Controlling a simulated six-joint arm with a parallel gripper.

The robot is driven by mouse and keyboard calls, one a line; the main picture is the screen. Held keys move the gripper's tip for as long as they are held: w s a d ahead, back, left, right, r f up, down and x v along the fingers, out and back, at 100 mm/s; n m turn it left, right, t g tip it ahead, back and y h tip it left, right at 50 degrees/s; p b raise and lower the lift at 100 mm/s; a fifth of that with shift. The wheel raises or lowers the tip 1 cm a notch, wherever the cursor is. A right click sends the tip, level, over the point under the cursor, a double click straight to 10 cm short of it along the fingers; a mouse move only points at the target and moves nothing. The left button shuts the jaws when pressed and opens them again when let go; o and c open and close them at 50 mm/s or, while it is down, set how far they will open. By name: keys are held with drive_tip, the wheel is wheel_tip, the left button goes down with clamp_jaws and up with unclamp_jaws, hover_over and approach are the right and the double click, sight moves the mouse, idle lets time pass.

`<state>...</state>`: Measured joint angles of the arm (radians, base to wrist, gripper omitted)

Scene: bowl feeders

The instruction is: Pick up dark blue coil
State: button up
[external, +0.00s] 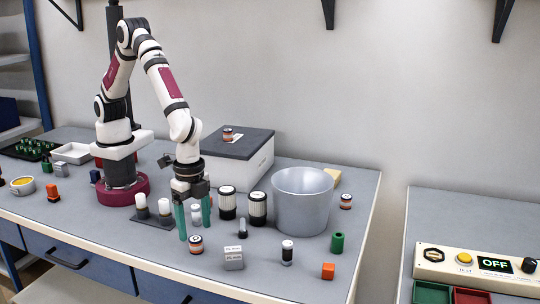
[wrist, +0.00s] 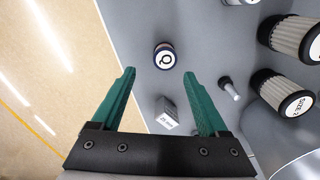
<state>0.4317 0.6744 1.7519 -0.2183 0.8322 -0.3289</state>
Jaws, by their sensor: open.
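My gripper (external: 195,229) points down with its two green fingers apart and nothing between them; it also shows in the wrist view (wrist: 160,76). A small banded coil (external: 196,244), dark with orange and a pale top, stands on the table just by the fingertips. In the wrist view this coil (wrist: 164,56) looks dark blue around its side, with a black ring mark on top. It appears just past the fingertips, roughly centred between them, and apart from them. Similar banded pieces stand at the right (external: 346,201) and on the box (external: 227,134).
A grey labelled block (external: 233,258) and a small grey peg (external: 242,228) stand close by. Two ribbed filters (external: 257,208) and a large grey bucket (external: 302,202) are to the right. White cylinders stand on a dark stand (external: 153,222) at left. The table's front edge is near.

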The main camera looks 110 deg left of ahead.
sight(196, 239)
drive_tip(key=f, duration=0.3)
drive_tip(key=a+f, duration=0.1)
drive_tip(key=shift+s+f, duration=0.35)
drive_tip(key=shift+s, duration=0.05)
drive_tip(key=shift+f, duration=0.45)
clamp_jaws()
